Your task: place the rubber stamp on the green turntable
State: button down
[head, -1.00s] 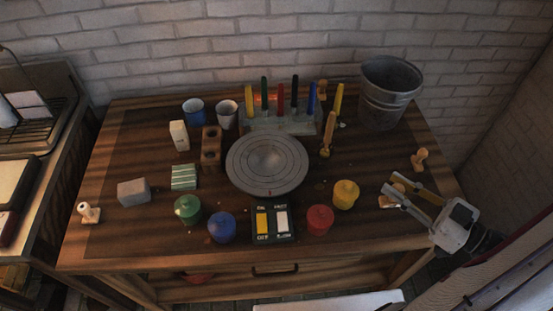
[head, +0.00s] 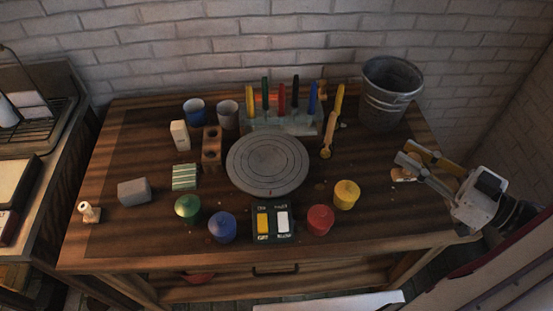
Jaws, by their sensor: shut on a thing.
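The turntable (head: 267,163) is a round disc with ring lines at the middle of the table; it looks grey, not green. My gripper (head: 406,153) is at the right side of the table, well to the right of the turntable, its fingers pointing left. It is shut on the wooden-handled rubber stamp, which its fingers almost wholly hide. Another stamp with a pale wooden handle (head: 89,212) stands at the far left edge. A small pale wooden thing (head: 403,175) lies just below the fingers; I cannot tell what it is.
Yellow (head: 346,194), red (head: 320,220), blue (head: 222,227) and green (head: 187,208) jars line the front, around a switch box (head: 272,223).

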jog(key=w+a+f+n+g+y, duration=0.1)
jog(key=w+a+n+g+y, duration=0.25)
jog(key=w+a, duration=0.9)
jog(key=w+a+n+g, duration=0.1)
jog(key=w+a, duration=0.4)
jog(key=a, duration=0.3)
jog(key=w+a+n+g, duration=0.1)
jog(key=w+a+g, duration=0.1)
jog(key=w+a, duration=0.35)
jog(key=shift+m+y, duration=0.35)
jog(key=shift+y, duration=0.1)
jog(key=shift+s+a+f, duration=0.2)
jog(key=shift+a+f, duration=0.1)
jog(key=shift+f, duration=0.4)
jog(key=shift+s+a+f, duration=0.2)
jog(key=shift+a+f, duration=0.1)
jog(key=shift+f, duration=0.35)
jog(key=shift+s+a+f, duration=0.2)
jog(key=shift+a+f, duration=0.1)
jog(key=shift+f, duration=0.4)
notch_tip(320, 180, down, 6)
jog(key=shift+f, duration=0.2)
jog(key=shift+f, duration=1.75)
